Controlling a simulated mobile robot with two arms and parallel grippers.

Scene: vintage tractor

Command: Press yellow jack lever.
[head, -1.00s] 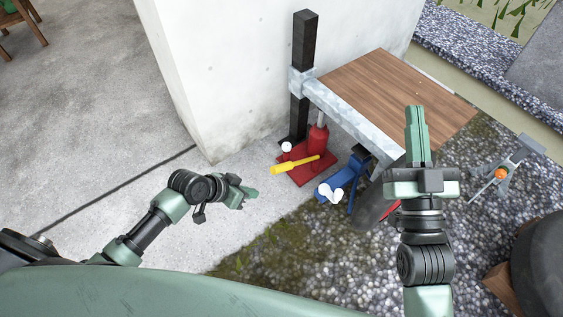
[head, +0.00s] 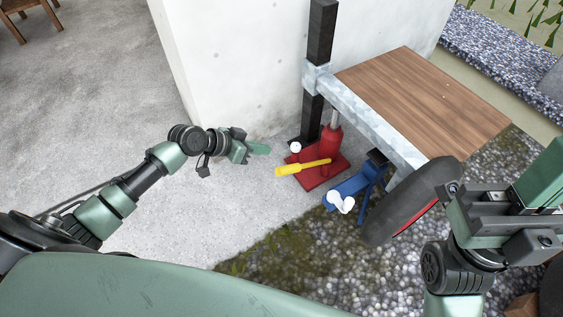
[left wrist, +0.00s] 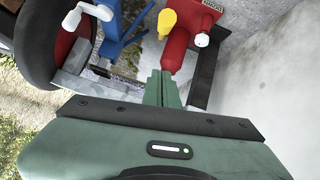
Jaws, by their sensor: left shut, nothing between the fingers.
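The yellow jack lever (head: 303,167) sticks out to the left from the red jack (head: 331,145), low beside the black post. My left gripper (head: 259,149) is shut and empty, a little left of the lever's end and apart from it. In the left wrist view, the shut fingers (left wrist: 161,89) point toward the red jack (left wrist: 184,38), and the yellow lever (left wrist: 167,22) shows end-on near the top. My right gripper (head: 553,180) is at the right edge, partly cut off; its jaw state is unclear.
A wood-topped bench (head: 425,100) and a dark wheel (head: 410,205) are further right. A white wall (head: 235,70) stands behind.

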